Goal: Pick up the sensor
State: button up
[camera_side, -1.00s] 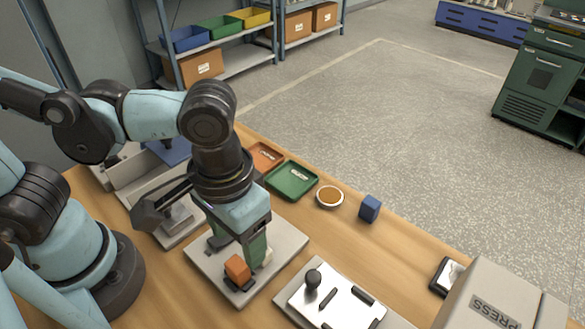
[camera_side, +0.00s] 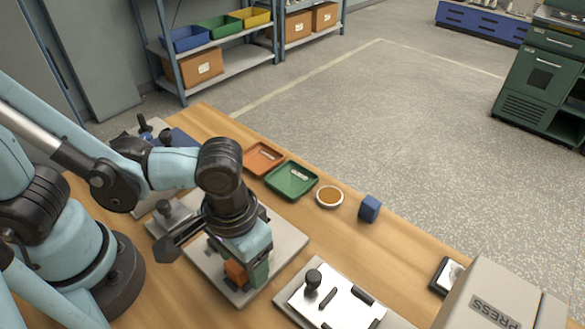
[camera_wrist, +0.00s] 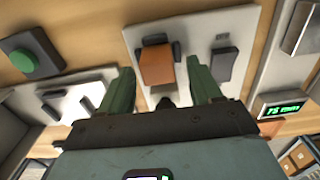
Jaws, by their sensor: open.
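An orange block (camera_side: 236,273), which seems to be the sensor, sits in a dark holder on a light grey plate (camera_side: 288,243). In the wrist view the orange block (camera_wrist: 158,68) shows its top and one side, and a dark piece borders its far end. My gripper (camera_side: 238,262) is low over the plate, with green fingers beside the block. In the wrist view my gripper (camera_wrist: 160,80) is open, with one finger to each side of the block and gaps between. The fingers partly hide the block in the side view.
A white plate (camera_side: 312,303) with a black knob lies to the right, and a grey press (camera_side: 490,300) stands at far right. Orange (camera_side: 250,167) and green (camera_side: 291,191) trays, a round dish (camera_side: 330,197) and a blue cube (camera_side: 369,208) line the back edge.

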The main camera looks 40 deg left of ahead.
jog(key=shift+f, duration=0.1)
jog(key=c, duration=1.1)
jog(key=shift+c, duration=0.2)
jog(key=shift+r, duration=0.2)
